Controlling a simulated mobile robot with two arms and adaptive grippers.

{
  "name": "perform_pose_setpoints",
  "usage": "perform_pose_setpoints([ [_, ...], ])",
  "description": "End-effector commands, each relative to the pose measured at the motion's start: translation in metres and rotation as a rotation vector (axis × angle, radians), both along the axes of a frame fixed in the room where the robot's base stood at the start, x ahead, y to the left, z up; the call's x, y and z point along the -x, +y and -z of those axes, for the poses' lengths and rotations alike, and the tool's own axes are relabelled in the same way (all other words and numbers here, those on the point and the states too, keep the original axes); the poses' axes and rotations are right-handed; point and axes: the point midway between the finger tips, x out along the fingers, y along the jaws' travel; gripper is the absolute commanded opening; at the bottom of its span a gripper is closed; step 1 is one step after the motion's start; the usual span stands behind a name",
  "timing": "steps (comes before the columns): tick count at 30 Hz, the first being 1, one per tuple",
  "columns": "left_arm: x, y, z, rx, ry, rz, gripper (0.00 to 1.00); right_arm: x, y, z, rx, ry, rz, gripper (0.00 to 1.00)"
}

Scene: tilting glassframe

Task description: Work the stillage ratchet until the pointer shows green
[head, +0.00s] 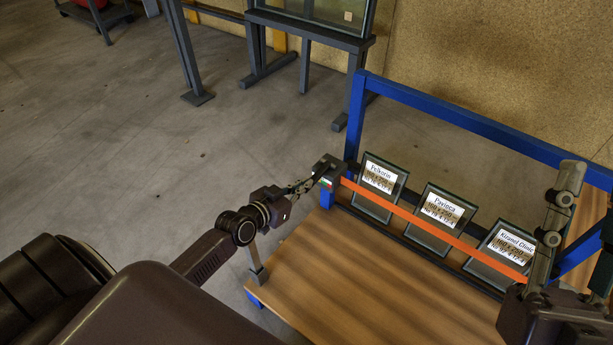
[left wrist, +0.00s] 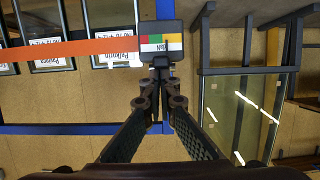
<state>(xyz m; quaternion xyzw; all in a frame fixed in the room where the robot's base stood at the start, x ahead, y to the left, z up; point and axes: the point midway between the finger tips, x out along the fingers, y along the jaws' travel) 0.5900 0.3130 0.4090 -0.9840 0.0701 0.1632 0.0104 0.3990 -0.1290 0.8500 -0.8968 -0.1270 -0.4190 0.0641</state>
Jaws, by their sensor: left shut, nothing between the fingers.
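The ratchet (head: 330,169) is a dark box at the left end of an orange strap (head: 430,227), on the blue stillage's corner post. Its coloured scale (left wrist: 161,42) shows green, red, yellow and white patches in the left wrist view; I cannot make out where the pointer stands. My left gripper (head: 308,184) is shut and empty, with its fingertips right at the ratchet; I cannot tell if they touch it. In the left wrist view its fingers (left wrist: 160,88) meet just below the box. My right gripper (head: 590,200) is at the right edge, partly cut off, its fingers apart.
Three labelled dark-framed panes, Pelkarin (head: 379,181), Pavinca (head: 442,210) and Kizami Clinic (head: 510,245), lean behind the strap. The stillage's wooden deck (head: 370,285) is bare in front. A blue rail (head: 450,125) runs behind. A glass frame on a grey stand (head: 310,32) stands farther back.

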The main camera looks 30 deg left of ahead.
Motion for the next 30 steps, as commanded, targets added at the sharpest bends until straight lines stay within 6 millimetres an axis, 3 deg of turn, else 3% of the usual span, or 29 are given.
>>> perform_pose_setpoints([
  [6,-0.001,0.000,-0.047,-0.001,-0.013,-0.002,0.00,0.000,0.000,0.000,0.000,0.001,0.000,0.34],
  [12,-0.003,0.001,-0.082,-0.002,-0.020,-0.003,0.00,0.000,0.000,0.000,0.001,0.002,0.000,0.34],
  [18,-0.003,0.001,-0.094,-0.003,-0.021,-0.003,0.00,0.000,0.000,0.000,0.001,0.002,0.000,0.34],
  [30,-0.003,0.001,-0.095,-0.002,-0.022,-0.003,0.00,0.000,0.000,0.000,0.001,0.002,0.000,0.34],
])
